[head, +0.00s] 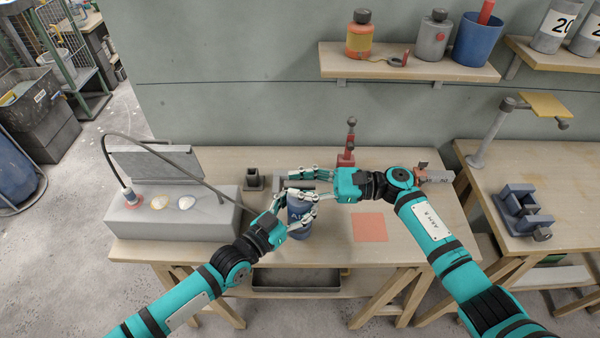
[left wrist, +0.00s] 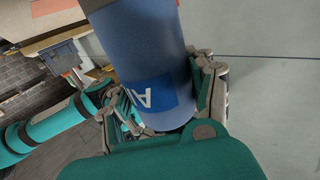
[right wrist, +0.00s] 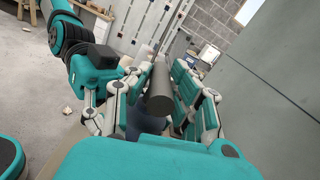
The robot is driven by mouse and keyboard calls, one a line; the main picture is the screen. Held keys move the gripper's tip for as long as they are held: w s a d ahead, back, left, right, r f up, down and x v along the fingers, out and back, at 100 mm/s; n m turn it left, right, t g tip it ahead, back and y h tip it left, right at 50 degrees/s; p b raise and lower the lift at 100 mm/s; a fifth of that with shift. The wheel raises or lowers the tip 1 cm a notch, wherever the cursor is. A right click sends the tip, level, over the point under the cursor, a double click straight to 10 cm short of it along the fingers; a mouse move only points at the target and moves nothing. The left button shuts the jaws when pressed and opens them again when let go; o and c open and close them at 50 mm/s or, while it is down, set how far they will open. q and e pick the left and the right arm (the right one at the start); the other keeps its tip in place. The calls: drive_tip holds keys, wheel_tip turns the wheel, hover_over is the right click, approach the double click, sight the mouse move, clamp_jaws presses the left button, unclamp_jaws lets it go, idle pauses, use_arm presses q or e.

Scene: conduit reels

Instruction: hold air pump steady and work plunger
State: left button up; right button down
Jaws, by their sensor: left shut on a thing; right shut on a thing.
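The air pump (head: 298,222) is a blue upright cylinder with white lettering on the table, partly hidden by my grippers. Its blue body fills the top middle of the left wrist view (left wrist: 145,45). My left gripper (head: 298,207) has its fingers around the body, one on each side, and is shut on it. My right gripper (head: 292,183) is above, reaching in from the right, and is shut on the pump's grey plunger handle. The handle shows as a dark grey bar (right wrist: 158,98) between the fingers in the right wrist view. The plunger's rod is mostly hidden.
A grey case (head: 175,217) with an open lid stands left on the table. A black hose (head: 185,172) arcs from it towards the pump. A small dark block (head: 254,180), a red stand (head: 347,158) and an orange square (head: 370,228) are nearby. A wall shelf (head: 405,65) hangs behind.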

drive_tip(key=shift+d+f, duration=0.1)
drive_tip(key=shift+f, duration=0.35)
drive_tip(key=c, duration=1.2)
unclamp_jaws()
drive_tip(key=shift+o, duration=0.2)
drive_tip(key=shift+w, duration=0.1)
drive_tip(key=shift+d+r, duration=0.1)
drive_tip(key=shift+d, duration=0.35)
drive_tip(key=d, duration=1.1)
